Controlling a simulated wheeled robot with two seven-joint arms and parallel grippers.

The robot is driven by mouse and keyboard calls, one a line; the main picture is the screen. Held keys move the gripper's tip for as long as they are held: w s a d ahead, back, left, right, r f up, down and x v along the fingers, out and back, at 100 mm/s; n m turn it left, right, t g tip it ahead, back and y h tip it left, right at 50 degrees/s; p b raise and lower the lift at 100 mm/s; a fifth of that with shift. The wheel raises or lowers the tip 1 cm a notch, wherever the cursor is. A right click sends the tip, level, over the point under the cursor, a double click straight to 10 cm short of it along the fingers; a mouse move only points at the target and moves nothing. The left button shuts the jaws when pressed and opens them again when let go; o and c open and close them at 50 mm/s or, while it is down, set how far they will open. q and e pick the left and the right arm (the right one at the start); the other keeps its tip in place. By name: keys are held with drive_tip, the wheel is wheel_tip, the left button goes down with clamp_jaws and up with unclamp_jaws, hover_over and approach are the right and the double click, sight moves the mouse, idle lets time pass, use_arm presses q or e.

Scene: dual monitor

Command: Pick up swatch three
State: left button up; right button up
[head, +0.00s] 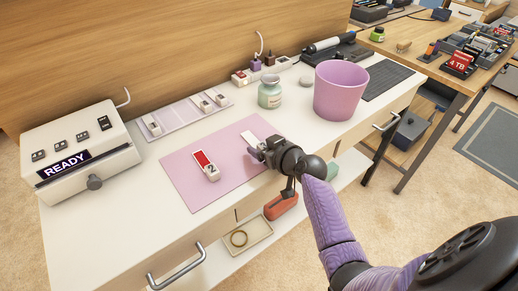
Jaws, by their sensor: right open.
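A pink mat (185,179) lies on the white desk. A swatch with a red face and a small white block (206,164) lies on the mat's left part. A second, white swatch (249,138) lies near the mat's right side, partly hidden by my right gripper (259,152). That gripper is open at this swatch; I cannot tell whether it touches it. A pale rack (180,119) behind the mat holds several small white pieces. No number is readable, so I cannot tell which one is swatch three. My left gripper is not in view.
A white machine (80,143) reading READY stands at left. A jar (270,92) and a pink bin (340,90) stand behind my gripper. A power strip (264,69) lies at the back. The desk's front left is clear. A wooden table (414,52) stands at right.

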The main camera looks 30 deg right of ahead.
drive_tip(key=shift+r, duration=0.1)
drive_tip(key=c, duration=0.4)
clamp_jaws()
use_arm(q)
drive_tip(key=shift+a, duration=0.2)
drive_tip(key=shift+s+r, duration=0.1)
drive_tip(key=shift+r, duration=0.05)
